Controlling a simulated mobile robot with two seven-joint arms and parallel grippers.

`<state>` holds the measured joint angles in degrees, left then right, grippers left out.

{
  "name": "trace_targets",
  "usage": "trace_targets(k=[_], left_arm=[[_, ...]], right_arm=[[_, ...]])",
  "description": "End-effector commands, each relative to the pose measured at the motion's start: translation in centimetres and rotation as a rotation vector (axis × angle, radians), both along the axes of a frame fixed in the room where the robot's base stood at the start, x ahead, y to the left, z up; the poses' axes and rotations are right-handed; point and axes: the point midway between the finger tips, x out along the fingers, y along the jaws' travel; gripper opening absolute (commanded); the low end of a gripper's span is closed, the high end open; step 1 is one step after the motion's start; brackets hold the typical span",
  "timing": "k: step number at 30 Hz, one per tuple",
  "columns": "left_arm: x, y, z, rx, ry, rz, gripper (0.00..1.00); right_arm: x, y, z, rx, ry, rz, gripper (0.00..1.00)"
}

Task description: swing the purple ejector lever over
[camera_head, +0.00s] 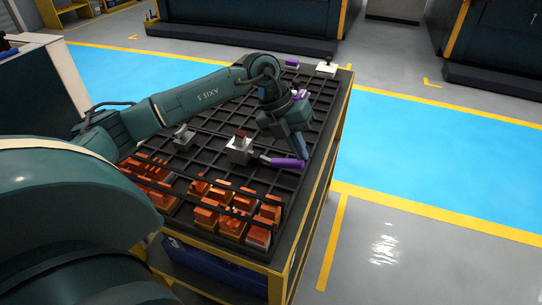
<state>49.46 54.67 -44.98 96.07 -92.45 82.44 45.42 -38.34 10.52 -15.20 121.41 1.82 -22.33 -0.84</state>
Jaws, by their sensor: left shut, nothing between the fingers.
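The purple ejector lever (288,162) sticks out to the right from a small grey metal block (239,150) with a reddish top, on the dark gridded table top. My left gripper (304,157) points down at the lever's right end, with its blue-grey fingers shut and nothing between them. The fingertips are beside the purple end; I cannot tell whether they touch it. My right gripper does not show.
Several orange copper pieces (233,222) stand in the near part of the table (311,184), behind dark rails. A white block (327,67) and a purple piece (292,63) are at the far end. Another grey fixture (184,136) stands left of the lever. Open floor lies right.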

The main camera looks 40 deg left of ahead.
Motion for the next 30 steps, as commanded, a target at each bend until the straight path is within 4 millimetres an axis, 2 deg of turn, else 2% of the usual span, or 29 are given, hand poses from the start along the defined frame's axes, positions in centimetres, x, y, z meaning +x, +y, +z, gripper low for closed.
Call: trace_targets(k=[30], left_arm=[[0.01, -0.05, -0.46, 0.0, 0.0, 0.0, 0.0]], right_arm=[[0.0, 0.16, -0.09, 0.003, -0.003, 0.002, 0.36]])
